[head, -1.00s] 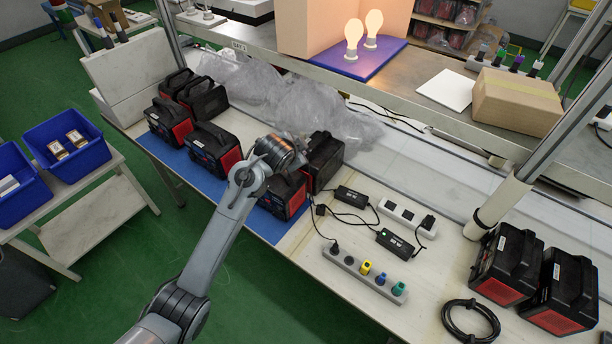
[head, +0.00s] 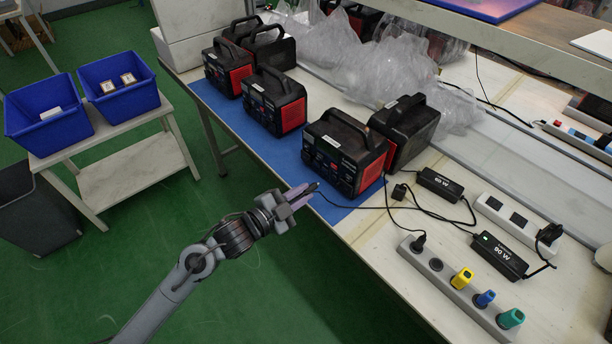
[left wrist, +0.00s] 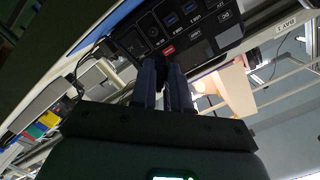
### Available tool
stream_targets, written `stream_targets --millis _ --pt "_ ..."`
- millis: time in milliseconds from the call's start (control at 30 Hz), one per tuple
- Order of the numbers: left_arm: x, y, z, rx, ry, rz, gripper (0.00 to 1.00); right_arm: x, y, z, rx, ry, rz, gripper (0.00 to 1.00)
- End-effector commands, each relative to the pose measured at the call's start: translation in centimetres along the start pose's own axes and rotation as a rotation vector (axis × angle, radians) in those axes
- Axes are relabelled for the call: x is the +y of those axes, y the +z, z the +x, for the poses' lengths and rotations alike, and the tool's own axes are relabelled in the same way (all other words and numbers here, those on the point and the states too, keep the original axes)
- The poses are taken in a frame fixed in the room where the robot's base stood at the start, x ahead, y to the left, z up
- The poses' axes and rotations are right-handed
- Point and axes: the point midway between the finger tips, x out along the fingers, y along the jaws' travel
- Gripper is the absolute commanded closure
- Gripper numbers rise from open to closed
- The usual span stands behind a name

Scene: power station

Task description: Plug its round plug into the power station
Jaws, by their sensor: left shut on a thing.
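A black and red power station (head: 345,150) stands on the blue mat, its front panel facing the table's front edge. My left gripper (head: 301,194) is in front of that panel and slightly low, near the table edge, apart from the station. It is shut on a small black round plug (head: 314,186), whose thin cable runs right toward the black power adapters. In the left wrist view, the fingers (left wrist: 164,88) point at the station's panel (left wrist: 185,28), which has several ports. The plug's tip is dark and mostly hidden between the fingers there. My right gripper is not in view.
More power stations (head: 275,100) stand on the blue mat (head: 237,122). Two adapters (head: 498,254), a grey power strip (head: 456,285) with coloured plugs, and a white strip (head: 513,218) lie to the right. Plastic wrap (head: 365,70) lies behind. The space before the table is free.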

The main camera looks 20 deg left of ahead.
Motion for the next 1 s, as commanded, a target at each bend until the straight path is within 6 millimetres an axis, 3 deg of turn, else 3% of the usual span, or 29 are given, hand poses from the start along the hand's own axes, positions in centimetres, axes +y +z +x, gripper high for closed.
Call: stream_targets --millis 33,133,467,1000 --pt "1.4 1.3 -0.1 0.012 -0.013 -0.003 1.0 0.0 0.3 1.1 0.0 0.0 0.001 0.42" --pt "2.3 2.2 -0.3 0.04 -0.042 -0.003 1.0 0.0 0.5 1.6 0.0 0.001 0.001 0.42" --pt "2.4 2.3 0.3 0.074 -0.076 0.0 1.0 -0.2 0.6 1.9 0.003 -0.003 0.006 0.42" --pt "2.2 2.0 4.3 0.074 -0.075 0.0 1.0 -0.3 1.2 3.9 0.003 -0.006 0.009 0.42"
